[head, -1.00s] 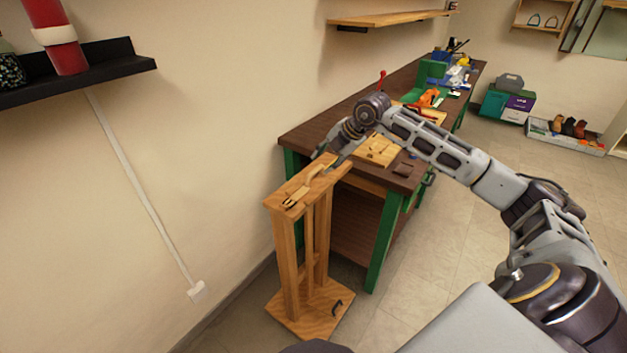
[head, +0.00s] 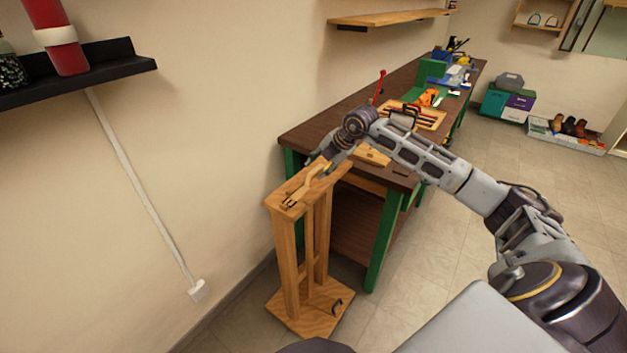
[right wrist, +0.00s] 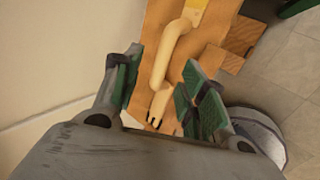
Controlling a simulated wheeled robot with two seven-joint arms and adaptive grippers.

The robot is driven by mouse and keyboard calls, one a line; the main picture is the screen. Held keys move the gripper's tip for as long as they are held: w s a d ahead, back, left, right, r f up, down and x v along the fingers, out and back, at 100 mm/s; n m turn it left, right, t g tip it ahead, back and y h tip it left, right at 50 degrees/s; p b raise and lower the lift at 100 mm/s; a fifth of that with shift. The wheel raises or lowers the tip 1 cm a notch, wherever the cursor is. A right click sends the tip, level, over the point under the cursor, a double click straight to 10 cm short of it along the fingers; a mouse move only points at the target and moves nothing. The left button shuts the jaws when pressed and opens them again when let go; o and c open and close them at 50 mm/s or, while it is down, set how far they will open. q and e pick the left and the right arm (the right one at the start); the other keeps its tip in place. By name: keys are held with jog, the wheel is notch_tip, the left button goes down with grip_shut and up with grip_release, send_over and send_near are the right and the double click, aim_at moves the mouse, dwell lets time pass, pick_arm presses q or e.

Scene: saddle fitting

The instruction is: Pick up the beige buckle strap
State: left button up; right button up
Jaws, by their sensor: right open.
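The beige buckle strap (head: 300,192) lies on the top board of a wooden stand (head: 318,252), with its dark buckle end toward the stand's front left. In the right wrist view the strap (right wrist: 173,50) runs lengthwise between my fingers, its forked, dark-tipped end (right wrist: 155,112) close to the palm. My right gripper (right wrist: 160,68) is open, with green-padded fingers on either side of the strap and no visible grip on it. In the head view the right gripper (head: 322,167) is over the far part of the stand's top, and partly hides the strap. My left gripper is not in view.
A dark-topped workbench (head: 330,124) with green legs stands right behind the stand and carries tools and wooden pieces. The wall is close on the left. A black shelf (head: 100,66) juts out at upper left. The floor at right is open.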

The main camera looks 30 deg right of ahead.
aim_at(316, 170)
jog(key=x, duration=0.3)
jog(key=shift+f, duration=0.25)
jog(key=shift+w+a+f, duration=0.1)
jog(key=shift+w+f, duration=0.2)
jog(key=shift+f, duration=0.05)
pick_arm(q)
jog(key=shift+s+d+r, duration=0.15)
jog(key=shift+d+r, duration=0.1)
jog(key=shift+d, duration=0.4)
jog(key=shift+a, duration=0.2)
pick_arm(e)
jog(key=shift+c, duration=0.3)
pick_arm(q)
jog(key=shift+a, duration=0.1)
pick_arm(e)
grip_shut()
